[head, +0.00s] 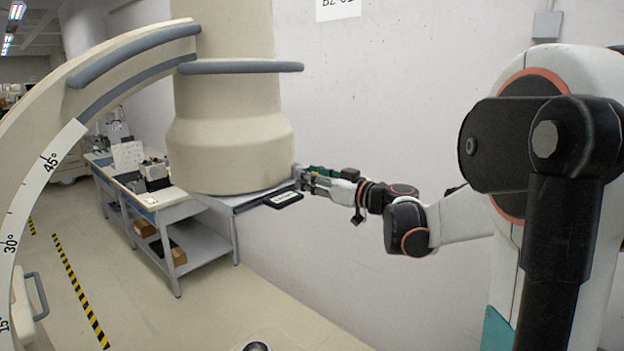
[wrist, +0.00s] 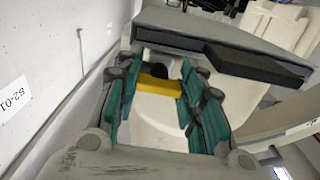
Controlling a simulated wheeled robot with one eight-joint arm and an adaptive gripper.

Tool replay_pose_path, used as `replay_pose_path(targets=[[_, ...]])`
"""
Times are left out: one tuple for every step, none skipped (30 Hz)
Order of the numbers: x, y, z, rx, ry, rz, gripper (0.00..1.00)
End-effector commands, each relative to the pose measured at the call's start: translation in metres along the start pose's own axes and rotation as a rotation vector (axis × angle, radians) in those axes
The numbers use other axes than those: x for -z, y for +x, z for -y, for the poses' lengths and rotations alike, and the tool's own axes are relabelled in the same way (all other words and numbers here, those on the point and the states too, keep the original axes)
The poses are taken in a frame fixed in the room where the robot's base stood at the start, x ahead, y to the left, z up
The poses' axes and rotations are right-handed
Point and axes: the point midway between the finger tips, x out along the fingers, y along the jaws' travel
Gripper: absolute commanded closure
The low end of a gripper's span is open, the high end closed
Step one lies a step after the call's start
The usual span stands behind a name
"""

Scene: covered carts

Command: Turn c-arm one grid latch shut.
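The c-arm's beige cylindrical head (head: 232,110) hangs from the curved arm at the left. A flat grey grid housing (head: 250,196) sits under it, and it shows close up in the wrist view (wrist: 185,28). A yellow bar (wrist: 158,84), which looks like the latch lever, lies crosswise between my fingers. My gripper (head: 308,182) is at the right edge of the housing. In the wrist view its teal fingers (wrist: 158,100) are spread, one on each side of the bar. Whether they touch the bar is unclear. The bar is hidden in the head view.
A black block with a pale label (head: 284,199) juts from the housing beside my gripper; it is close to the right finger in the wrist view (wrist: 262,66). A wall (head: 400,90) stands behind. A cart (head: 160,200) with boxes is at the left. Floor below is clear.

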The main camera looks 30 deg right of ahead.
Motion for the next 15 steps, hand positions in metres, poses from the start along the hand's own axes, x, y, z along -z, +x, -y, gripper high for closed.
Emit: replay_pose_path(targets=[[0.0001, 0.0, -0.0001, 0.0, 0.0, 0.0, 0.88], [0.0001, 0.0, -0.0001, 0.0, 0.0, 0.0, 0.88], [0.0001, 0.0, -0.0001, 0.0, 0.001, 0.0, 0.88], [0.0001, 0.0, -0.0001, 0.0, 0.002, 0.0, 0.88], [0.0001, 0.0, 0.0, 0.0, 0.004, 0.0, 0.88], [0.0, 0.0, 0.0, 0.0, 0.008, 0.0, 0.88], [-0.0001, 0.0, 0.0, 0.0, 0.013, 0.0, 0.88], [-0.0001, 0.0, 0.0, 0.0, 0.018, 0.0, 0.88], [-0.0002, 0.0, 0.0, 0.0, 0.029, 0.0, 0.88], [-0.0003, 0.0, 0.0001, 0.0, 0.039, 0.0, 0.88], [-0.0004, 0.0, 0.0001, 0.0, 0.05, 0.0, 0.88], [-0.0005, 0.0, 0.0001, 0.0, 0.068, 0.0, 0.88], [-0.0007, 0.0, 0.0002, 0.0, 0.083, 0.0, 0.88], [-0.0008, 0.0, 0.0003, 0.0, 0.1, 0.0, 0.88], [-0.001, 0.0, 0.0004, 0.0, 0.125, 0.0, 0.88]])
